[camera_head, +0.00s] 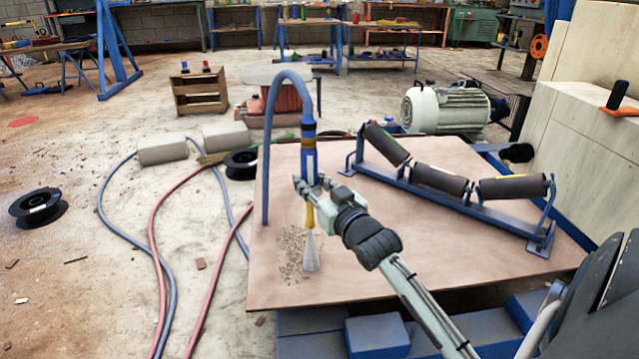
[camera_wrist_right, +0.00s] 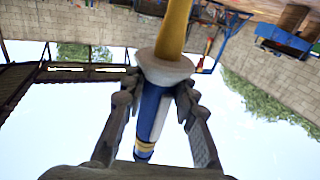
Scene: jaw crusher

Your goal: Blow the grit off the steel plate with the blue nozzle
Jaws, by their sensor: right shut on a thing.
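The blue nozzle (camera_head: 309,160) is upright in my right gripper (camera_head: 312,186), above the left part of the plate. Its blue hose arches from its top down to the left. Below the gripper it has a yellow section, and a pale grey cone widens downward from it; I cannot tell if the cone is part of the nozzle or an air jet. In the right wrist view the fingers (camera_wrist_right: 150,105) close around the blue body (camera_wrist_right: 152,108). The steel plate (camera_head: 400,275) looks pinkish brown. Grit (camera_head: 291,255) lies in a patch beside the cone. My left gripper is out of view.
A roller frame (camera_head: 440,185) with dark rollers stands on the plate's right part. A motor (camera_head: 445,108) is behind it. Red and blue hoses (camera_head: 160,260) run across the floor at left, near black spools (camera_head: 38,207). Blue blocks (camera_head: 377,336) sit at the front edge.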

